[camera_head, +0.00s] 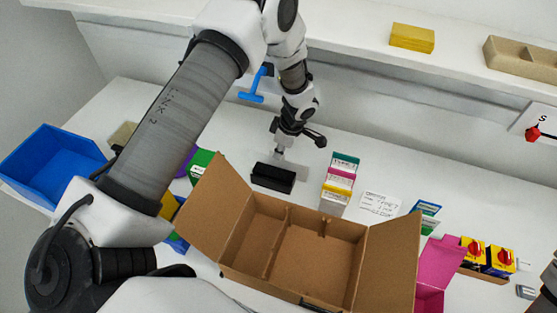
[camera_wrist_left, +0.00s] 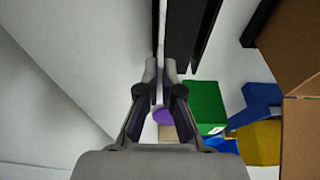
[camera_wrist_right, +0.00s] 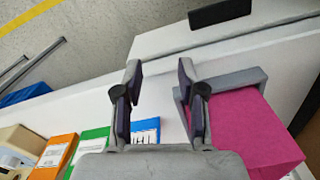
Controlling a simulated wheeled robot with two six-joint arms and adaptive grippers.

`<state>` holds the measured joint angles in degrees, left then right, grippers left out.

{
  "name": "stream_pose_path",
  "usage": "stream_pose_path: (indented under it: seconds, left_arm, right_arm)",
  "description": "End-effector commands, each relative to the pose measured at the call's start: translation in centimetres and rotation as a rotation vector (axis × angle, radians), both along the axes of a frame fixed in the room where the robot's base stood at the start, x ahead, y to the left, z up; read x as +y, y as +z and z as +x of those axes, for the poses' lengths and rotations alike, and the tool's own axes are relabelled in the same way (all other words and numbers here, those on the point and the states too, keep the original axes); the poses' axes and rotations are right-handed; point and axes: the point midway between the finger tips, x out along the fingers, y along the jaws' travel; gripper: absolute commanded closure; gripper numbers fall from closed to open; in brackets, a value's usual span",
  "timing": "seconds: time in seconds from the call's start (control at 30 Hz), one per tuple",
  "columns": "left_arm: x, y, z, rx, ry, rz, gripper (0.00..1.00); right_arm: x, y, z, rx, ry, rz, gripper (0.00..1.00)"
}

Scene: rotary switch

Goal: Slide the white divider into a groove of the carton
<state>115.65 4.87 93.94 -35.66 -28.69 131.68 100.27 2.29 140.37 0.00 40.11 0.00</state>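The open brown carton (camera_head: 310,250) stands at the front centre with its flaps spread; an inner wall divides it. A black slotted holder (camera_head: 272,178) stands behind it. The pale divider (camera_head: 291,161) stands on edge at the holder, below my left gripper (camera_head: 287,143). In the left wrist view, my left gripper's fingers (camera_wrist_left: 159,80) are close together on either side of the divider (camera_wrist_left: 160,25), seen edge-on between black holder bars; the contact is hard to see. My right gripper (camera_wrist_right: 160,85) is open and empty, beside a pink bin (camera_wrist_right: 245,130).
Coloured boxes (camera_head: 340,180) stand behind the carton, near a written card (camera_head: 380,204). A blue bin (camera_head: 50,163) is at the left. A pink box (camera_head: 437,265) and yellow-red boxes (camera_head: 487,256) stand right of the carton. A shelf (camera_head: 330,40) runs along the back.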

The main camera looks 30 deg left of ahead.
Motion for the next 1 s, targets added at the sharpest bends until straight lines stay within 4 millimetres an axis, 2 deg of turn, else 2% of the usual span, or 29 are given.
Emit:
stream_pose_path:
  seconds: [0.03, 0.73, 1.0]
  left_arm:
    - [0.0, 0.7, 0.0, -0.001, 0.000, 0.000, 1.00]
    - [0.0, 6.5, 0.0, -0.001, 0.000, 0.000, 1.00]
    - [0.0, 7.0, 0.0, 0.000, 0.000, -0.001, 1.00]
  right_arm:
    - [0.0, 0.4, 0.0, 0.000, 0.000, 0.000, 0.60]
    - [0.0, 2.9, 0.0, 0.000, 0.000, 0.000, 0.60]
    - [0.0, 3.0, 0.0, 0.000, 0.000, 0.000, 0.60]
